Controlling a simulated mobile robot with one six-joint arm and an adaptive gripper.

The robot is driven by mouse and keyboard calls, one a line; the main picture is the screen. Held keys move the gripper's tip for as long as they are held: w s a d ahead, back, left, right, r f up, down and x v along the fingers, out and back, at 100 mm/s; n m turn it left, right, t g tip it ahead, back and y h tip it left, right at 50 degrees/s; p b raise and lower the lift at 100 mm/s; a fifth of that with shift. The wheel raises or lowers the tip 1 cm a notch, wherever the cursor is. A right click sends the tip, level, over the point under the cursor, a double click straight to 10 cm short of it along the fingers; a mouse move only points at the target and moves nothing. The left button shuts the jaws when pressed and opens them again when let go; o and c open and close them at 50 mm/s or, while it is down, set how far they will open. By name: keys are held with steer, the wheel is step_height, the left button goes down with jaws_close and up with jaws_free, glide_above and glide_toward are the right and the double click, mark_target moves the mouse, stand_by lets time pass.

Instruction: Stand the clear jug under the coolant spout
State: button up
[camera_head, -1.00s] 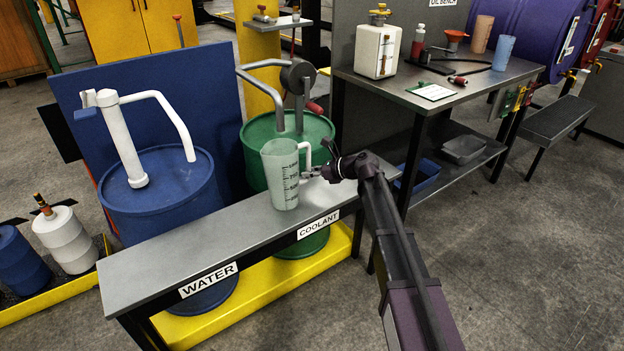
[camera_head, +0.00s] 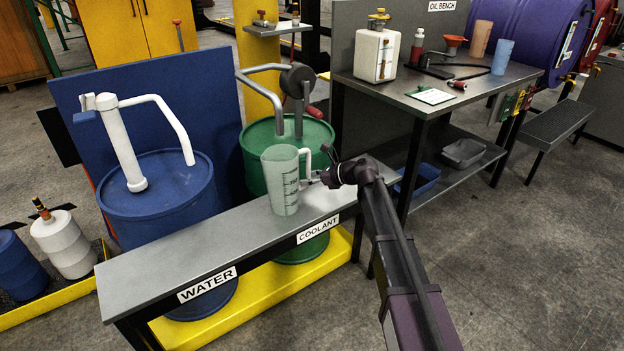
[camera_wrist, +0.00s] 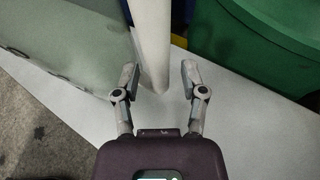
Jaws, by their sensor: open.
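The clear jug (camera_head: 280,187), greenish with dark scale marks, stands upright on the grey bench (camera_head: 185,243) above the COOLANT label. Its handle (camera_head: 307,165) points right, toward my gripper. The coolant spout (camera_head: 279,122) is a grey pipe over the green drum; in the picture its end hangs just above the jug's rim, but the depth between them is hard to judge. My gripper (camera_head: 318,177) is at the handle. In the wrist view my gripper (camera_wrist: 160,75) is open, with the white handle (camera_wrist: 152,45) between its fingertips and the jug's wall (camera_wrist: 60,50) to the left.
The green drum (camera_head: 257,165) stands behind the bench, with a crank pump (camera_head: 297,78) on top. A blue drum (camera_head: 165,195) with a white spout (camera_head: 165,115) stands to the left. The bench top left of the jug is clear. An oil bench (camera_head: 460,85) is at the right.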

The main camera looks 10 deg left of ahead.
steer(key=shift+r, duration=0.1)
steer(key=shift+s+d+r+p, duration=0.1)
steer(key=shift+d+r+p, duration=0.2)
steer(key=shift+d+p, duration=0.15)
steer(key=p+v, duration=0.4)
steer(key=v, duration=0.7)
steer(key=shift+f, duration=0.1)
stand_by(0.3)
steer(key=s+d+f+n+h, duration=0.3)
steer(key=s+d+n, duration=0.3)
steer(key=d, duration=0.3)
steer(key=s+d+f+n+g+h, duration=0.1)
steer(key=s+d+f+n+h, duration=0.3)
steer(key=s+d, duration=0.5)
steer(key=s+d+f+n+h, duration=0.4)
steer(key=s+d+n+h, duration=0.2)
steer(key=s+d+n, duration=0.2)
steer(key=shift+d+f+n+g, duration=0.25)
steer(key=shift+d+n+g, duration=0.15)
steer(key=shift+d+n, duration=0.6)
